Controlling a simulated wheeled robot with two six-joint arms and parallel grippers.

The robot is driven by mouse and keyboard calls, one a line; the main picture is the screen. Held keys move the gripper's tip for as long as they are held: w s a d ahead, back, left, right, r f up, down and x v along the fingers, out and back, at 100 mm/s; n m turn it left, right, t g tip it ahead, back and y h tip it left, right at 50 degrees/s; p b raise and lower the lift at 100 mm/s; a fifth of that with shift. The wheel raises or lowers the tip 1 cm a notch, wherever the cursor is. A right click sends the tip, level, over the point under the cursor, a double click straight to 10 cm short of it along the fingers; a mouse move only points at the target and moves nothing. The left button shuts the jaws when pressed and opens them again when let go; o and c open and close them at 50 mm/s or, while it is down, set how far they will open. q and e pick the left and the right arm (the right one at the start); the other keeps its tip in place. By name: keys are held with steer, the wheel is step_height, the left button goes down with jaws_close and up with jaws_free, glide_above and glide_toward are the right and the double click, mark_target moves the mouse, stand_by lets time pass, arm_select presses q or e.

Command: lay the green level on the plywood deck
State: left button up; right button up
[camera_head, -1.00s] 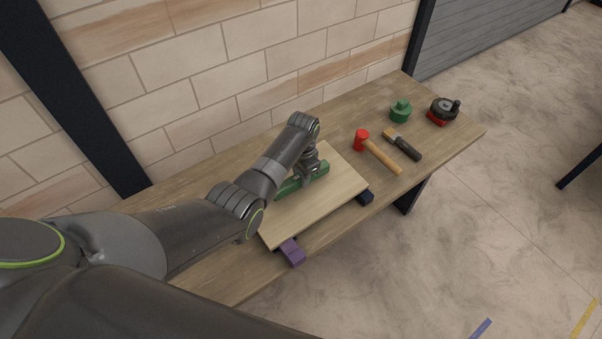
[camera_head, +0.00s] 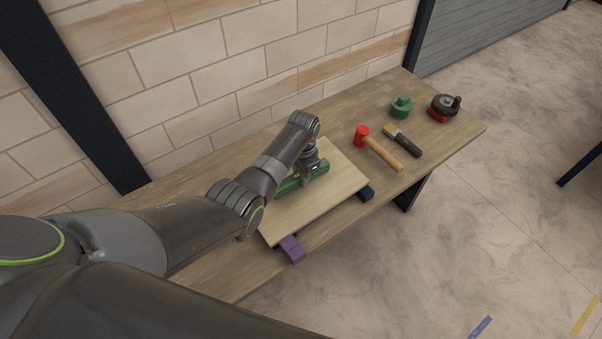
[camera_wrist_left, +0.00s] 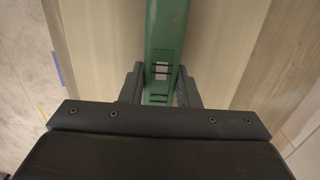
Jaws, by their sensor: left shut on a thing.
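The green level (camera_head: 290,187) is a long green bar over the pale plywood deck (camera_head: 318,208) in the head view. My left gripper (camera_head: 311,176) is shut on the level, near its right end. In the left wrist view the level (camera_wrist_left: 166,35) runs up between the two dark fingers of my left gripper (camera_wrist_left: 160,88), with the deck (camera_wrist_left: 110,35) below. I cannot tell whether the level touches the deck or hangs just above it. My left arm hides part of the deck's left side. My right gripper is not in view.
The deck lies on the wooden workbench (camera_head: 215,167), with a purple block (camera_head: 292,249) and a dark block (camera_head: 365,193) at its front edge. A red-headed mallet (camera_head: 379,150), a brush (camera_head: 404,142), a green object (camera_head: 401,107) and a black-and-red tool (camera_head: 444,107) lie to the right.

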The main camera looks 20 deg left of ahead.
arm_select(q)
steer(key=shift+f, duration=0.25)
steer(key=o, duration=1.1)
steer(key=r, duration=1.7)
steer(key=shift+w+d+r, duration=0.15)
steer(key=shift+w+r, duration=0.05)
